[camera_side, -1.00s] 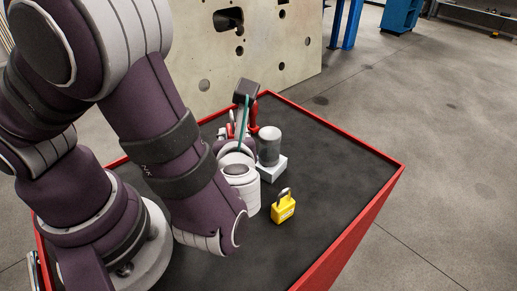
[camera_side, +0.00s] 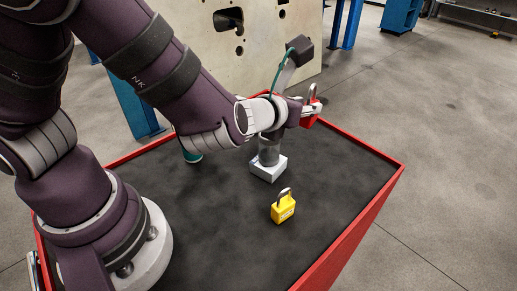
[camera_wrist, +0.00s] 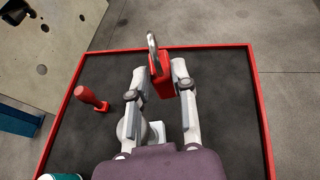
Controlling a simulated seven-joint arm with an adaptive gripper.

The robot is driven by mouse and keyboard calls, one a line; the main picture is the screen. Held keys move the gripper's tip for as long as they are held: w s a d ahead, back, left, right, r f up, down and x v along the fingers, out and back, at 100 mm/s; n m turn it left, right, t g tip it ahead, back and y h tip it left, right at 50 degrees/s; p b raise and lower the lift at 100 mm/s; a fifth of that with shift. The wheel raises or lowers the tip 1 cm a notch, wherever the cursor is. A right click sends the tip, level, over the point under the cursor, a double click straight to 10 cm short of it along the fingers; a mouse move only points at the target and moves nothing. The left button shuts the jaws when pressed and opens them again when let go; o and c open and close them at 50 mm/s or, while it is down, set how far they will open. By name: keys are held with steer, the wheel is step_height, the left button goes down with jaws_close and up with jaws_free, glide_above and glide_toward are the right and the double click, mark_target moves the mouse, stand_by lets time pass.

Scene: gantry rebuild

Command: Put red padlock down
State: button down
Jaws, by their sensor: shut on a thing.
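The red padlock (camera_side: 311,107) is held up in the air above the far part of the black table (camera_side: 225,215). Its silver shackle points up in the side view. My gripper (camera_side: 298,110) is shut on it. In the wrist view, the red padlock (camera_wrist: 160,76) sits between the two fingertips of my gripper (camera_wrist: 159,85), with its shackle pointing away from the gripper. The padlock is clear of the table in the side view.
A yellow padlock (camera_side: 284,207) stands on the table. A grey cylinder on a white block (camera_side: 268,168) stands below my wrist. A red-handled object (camera_wrist: 92,99) and a teal-topped item (camera_wrist: 62,177) are on the left in the wrist view. A red rim (camera_side: 340,262) edges the table.

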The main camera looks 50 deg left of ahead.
step_height(320, 180, up, 3)
steer(key=w+d+m+h, duration=0.3)
steer(key=h, duration=0.1)
step_height(320, 180, down, 15)
steer(key=shift+s+a+f, duration=0.1)
steer(key=shift+f, duration=0.1)
steer(key=c, duration=0.9)
jaws_free()
steer(key=v, duration=0.7)
steer(key=shift+s, duration=0.25)
